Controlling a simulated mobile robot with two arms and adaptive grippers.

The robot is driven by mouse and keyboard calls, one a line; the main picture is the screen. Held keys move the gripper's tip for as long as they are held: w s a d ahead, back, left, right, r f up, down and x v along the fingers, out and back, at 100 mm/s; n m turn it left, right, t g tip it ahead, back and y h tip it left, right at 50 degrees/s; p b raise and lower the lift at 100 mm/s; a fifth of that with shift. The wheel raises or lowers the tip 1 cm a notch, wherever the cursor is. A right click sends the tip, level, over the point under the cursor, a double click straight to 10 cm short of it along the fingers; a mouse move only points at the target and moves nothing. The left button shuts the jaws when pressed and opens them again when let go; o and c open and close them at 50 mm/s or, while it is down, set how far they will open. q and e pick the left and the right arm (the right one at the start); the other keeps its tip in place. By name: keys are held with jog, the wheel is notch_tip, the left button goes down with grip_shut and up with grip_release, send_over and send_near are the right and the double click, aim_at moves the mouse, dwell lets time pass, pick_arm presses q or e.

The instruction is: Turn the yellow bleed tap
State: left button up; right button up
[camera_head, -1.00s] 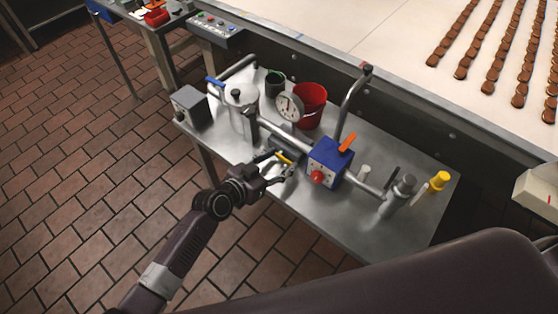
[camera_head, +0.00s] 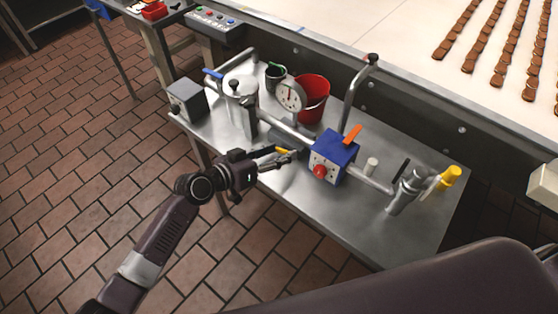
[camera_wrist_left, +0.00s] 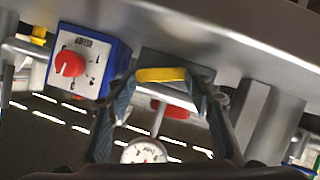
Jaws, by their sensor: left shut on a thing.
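The yellow bleed tap (camera_head: 284,151) is a small yellow lever low on the pipework, in front of the pipe and left of the blue box. It also shows in the left wrist view as a short yellow bar (camera_wrist_left: 161,74) lying roughly level between the fingertips. My left gripper (camera_head: 286,155) reaches in from the left and is shut on this lever; its two fingers (camera_wrist_left: 170,80) flank the bar's ends. The tap's body under the lever is mostly hidden by the fingers. My right gripper is not in view.
A blue box (camera_head: 335,156) with a red knob and orange lever stands just right of the gripper. A pressure gauge (camera_head: 291,97) and red bucket (camera_head: 313,98) are behind. The front tabletop (camera_head: 330,222) is clear.

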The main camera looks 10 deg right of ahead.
pick_arm(q)
jog(key=shift+w+a+n+g+h+b, duration=0.2)
jog(key=shift+n+g+h+b, duration=0.3)
jog(key=shift+b, duration=0.65)
jog(key=shift+w+r+n+b, duration=0.1)
jog(key=shift+r+n+b, duration=0.05)
jog(key=shift+n+b, duration=0.4)
jog(key=o, duration=1.1)
